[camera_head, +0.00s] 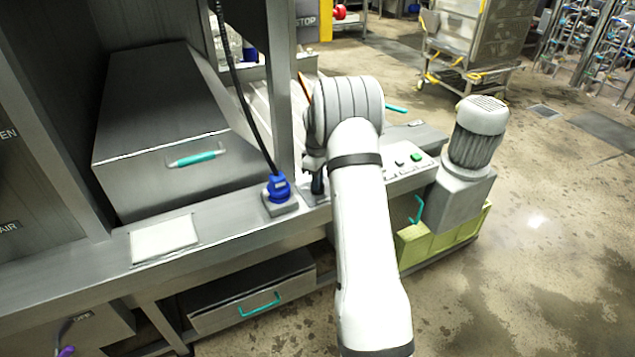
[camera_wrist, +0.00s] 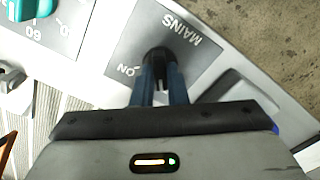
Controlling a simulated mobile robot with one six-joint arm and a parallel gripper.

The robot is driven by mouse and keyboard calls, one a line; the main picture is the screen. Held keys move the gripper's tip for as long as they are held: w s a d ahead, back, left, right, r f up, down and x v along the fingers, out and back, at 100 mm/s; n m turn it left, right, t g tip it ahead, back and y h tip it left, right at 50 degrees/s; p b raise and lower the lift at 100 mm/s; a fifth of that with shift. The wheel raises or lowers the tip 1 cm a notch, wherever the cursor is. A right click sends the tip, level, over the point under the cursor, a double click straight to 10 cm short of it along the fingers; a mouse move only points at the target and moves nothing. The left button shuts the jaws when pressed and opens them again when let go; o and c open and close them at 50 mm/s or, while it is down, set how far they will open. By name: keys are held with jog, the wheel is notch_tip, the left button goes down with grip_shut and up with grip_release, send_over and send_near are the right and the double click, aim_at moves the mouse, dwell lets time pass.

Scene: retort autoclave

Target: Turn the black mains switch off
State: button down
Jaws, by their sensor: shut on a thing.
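The black mains switch (camera_wrist: 157,54) sits on a grey plate (camera_wrist: 205,62) lettered MAINS, with ON printed beside the knob in the wrist view. My gripper (camera_wrist: 159,74) is over the plate, its two blue-grey fingers closed around the switch from either side. The fingers hide part of the knob, and I cannot tell which way it points. In the head view my white arm reaches down to the ledge and covers most of the switch area; the plate's edge (camera_head: 314,197) shows beside it.
A blue plug (camera_head: 278,188) with a black cable stands just left of the switch. A control box with a green button (camera_head: 416,157) and a grey motor (camera_head: 473,135) are to the right. A teal knob (camera_wrist: 30,8) with a numbered dial is near the switch. Open floor lies at right.

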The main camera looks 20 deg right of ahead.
jog(key=shift+n, duration=0.7)
jog(key=c, duration=1.4)
grip_release()
jog(key=shift+c, duration=0.2)
jog(key=shift+r, duration=0.15)
notch_tip(320, 180, up, 8)
jog(key=shift+f+b, duration=0.2)
jog(key=shift+b, duration=0.15)
